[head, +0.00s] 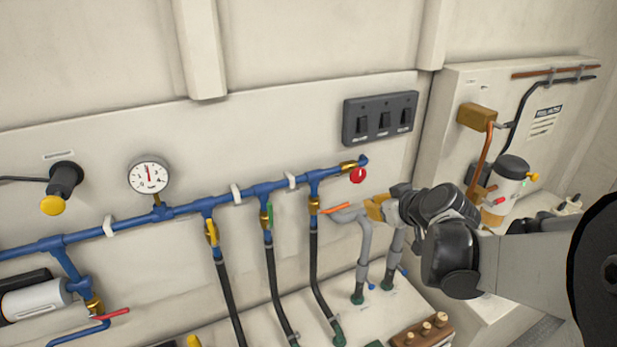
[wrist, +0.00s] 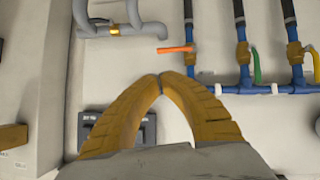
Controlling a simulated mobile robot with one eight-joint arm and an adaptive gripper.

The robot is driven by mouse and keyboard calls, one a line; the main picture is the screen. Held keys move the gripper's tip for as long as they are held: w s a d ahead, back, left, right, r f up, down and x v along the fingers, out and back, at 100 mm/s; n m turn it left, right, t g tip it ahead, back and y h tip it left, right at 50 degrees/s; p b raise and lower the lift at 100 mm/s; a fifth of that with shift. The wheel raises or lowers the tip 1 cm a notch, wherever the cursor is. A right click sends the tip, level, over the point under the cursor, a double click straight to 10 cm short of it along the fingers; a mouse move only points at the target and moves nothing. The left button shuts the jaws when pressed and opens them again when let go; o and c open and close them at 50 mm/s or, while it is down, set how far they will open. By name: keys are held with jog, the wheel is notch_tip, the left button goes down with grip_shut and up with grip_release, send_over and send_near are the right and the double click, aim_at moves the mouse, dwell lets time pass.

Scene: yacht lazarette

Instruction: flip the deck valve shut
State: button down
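Three hose valves hang below the blue manifold pipe. I cannot read which one is the deck valve. The orange handle (head: 338,209) is on the rightmost valve and sticks out sideways across its hose; it also shows in the wrist view (wrist: 175,49). The green handle (head: 270,216) and the yellow handle (head: 212,232) lie along their hoses. My gripper (head: 372,208) is just right of the orange handle in the head view. In the wrist view its fingertips (wrist: 160,78) meet with nothing between them, and a gap shows between them and the orange handle.
A red round knob (head: 358,175) sits at the manifold's right end, above my gripper. A black switch panel (head: 381,117) is higher on the wall. Grey pipes (head: 366,245) run close below my gripper. A gauge (head: 149,176) and red-handled valve (head: 110,314) are left.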

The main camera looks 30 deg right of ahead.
aim_at(344, 205)
jog(key=shift+m+y, duration=0.3)
jog(key=b+x, duration=0.4)
jog(key=x, duration=0.3)
jog(key=b+x, duration=0.4)
jog(key=x, duration=0.3)
jog(key=shift+w+a+f+b, duration=0.15)
jog(key=shift+a+f+b, duration=0.05)
jog(key=shift+f+b, duration=0.2)
jog(key=shift+r, duration=0.1)
jog(key=shift+w+d+f+b, duration=0.1)
jog(key=shift+w+f+b, duration=0.15)
jog(key=shift+f+b, duration=0.4)
jog(key=shift+r, duration=0.1)
